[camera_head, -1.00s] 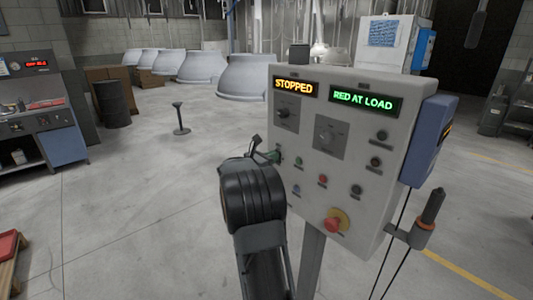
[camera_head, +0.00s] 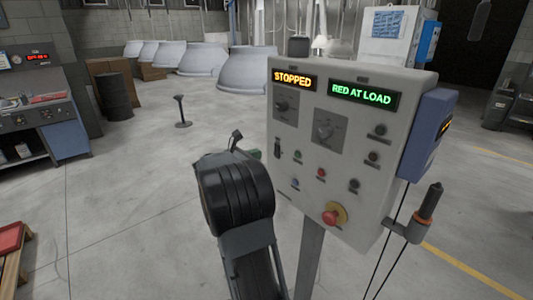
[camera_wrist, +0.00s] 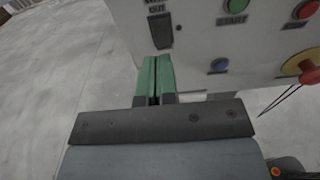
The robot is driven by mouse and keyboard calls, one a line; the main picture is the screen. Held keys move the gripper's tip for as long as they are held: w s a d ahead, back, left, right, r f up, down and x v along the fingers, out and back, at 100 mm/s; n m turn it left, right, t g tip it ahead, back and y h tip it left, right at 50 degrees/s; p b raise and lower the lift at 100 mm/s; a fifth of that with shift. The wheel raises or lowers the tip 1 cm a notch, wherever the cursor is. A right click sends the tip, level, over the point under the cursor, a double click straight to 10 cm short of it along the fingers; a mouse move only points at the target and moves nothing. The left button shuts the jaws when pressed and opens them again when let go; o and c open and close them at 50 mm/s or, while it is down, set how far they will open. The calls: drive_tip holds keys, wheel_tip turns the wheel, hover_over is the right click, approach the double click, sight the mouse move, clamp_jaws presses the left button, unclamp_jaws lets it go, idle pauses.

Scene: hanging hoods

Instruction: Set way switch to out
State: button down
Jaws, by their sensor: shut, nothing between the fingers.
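The way switch (camera_head: 277,149) is a small black rocker at the left edge of the grey control panel (camera_head: 310,205). In the wrist view the black rocker (camera_wrist: 160,31) has an "OUT" label directly above it. I cannot tell for sure which way it is tipped. My gripper (camera_wrist: 154,62) is shut, its green fingers together and empty, just below the rocker in the picture and apart from it. In the head view my gripper (camera_head: 254,154) shows as a bit of green left of the panel, mostly hidden behind my wrist.
The panel also bears two rotary knobs, several push buttons and a red emergency stop (camera_head: 333,216) on yellow. Its displays read "STOPPED" (camera_head: 294,79) and "RED AT LOAD" (camera_head: 361,94). A blue box (camera_head: 428,130) is on its right side. Open floor lies left.

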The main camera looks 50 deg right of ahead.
drive_tip(key=w+a, duration=0.1)
drive_tip(key=a, duration=0.5)
drive_tip(key=shift+a+r+b, duration=0.2)
drive_tip(key=shift+b, duration=0.15)
